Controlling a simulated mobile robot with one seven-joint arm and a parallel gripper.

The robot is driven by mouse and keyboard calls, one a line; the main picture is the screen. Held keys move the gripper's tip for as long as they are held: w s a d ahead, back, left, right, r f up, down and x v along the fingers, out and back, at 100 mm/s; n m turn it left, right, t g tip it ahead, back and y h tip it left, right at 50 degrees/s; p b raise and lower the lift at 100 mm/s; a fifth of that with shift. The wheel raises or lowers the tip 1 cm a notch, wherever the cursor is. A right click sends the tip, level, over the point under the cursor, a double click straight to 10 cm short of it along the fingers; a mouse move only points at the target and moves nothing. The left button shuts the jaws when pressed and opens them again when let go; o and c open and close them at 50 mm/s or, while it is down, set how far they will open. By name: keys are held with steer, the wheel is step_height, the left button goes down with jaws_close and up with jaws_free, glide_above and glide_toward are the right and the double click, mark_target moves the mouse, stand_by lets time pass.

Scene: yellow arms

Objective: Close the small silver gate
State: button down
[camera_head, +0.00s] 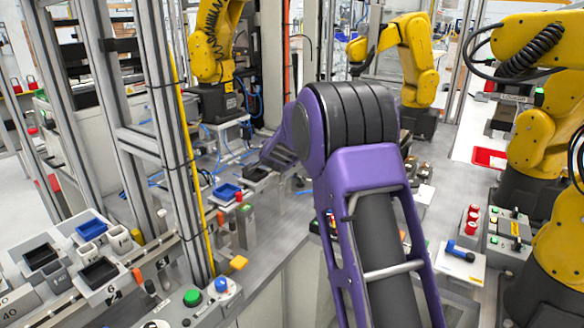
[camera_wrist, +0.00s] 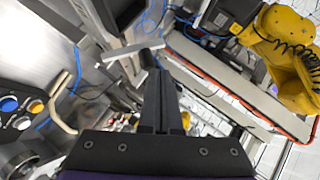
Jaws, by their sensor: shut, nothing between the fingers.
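My gripper (camera_wrist: 160,82) shows in the wrist view as two dark fingers pressed together, with nothing between them. A thin silver plate (camera_wrist: 131,52) lies just to the left of the fingertips and may be the small silver gate. I cannot tell whether it is open or closed, or whether the fingers touch it. In the head view my purple arm reaches away over the grey bench, its wrist pointing left, and the fingers cannot be made out clearly. I cannot pick out the gate with certainty in the head view.
Yellow robot arms stand at the back left (camera_head: 213,45), back middle (camera_head: 420,62) and right (camera_head: 540,140). A silver frame post (camera_head: 180,150) rises left of my arm. A blue tray (camera_head: 227,191) sits on the bench. A curved beige handle (camera_wrist: 60,105) is at left in the wrist view.

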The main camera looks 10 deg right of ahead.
steer(key=shift+w+a, duration=0.5)
steer(key=shift+w+a+f, duration=0.6)
steer(key=shift+w+a, duration=0.2)
steer(key=shift+w, duration=0.1)
stand_by(0.6)
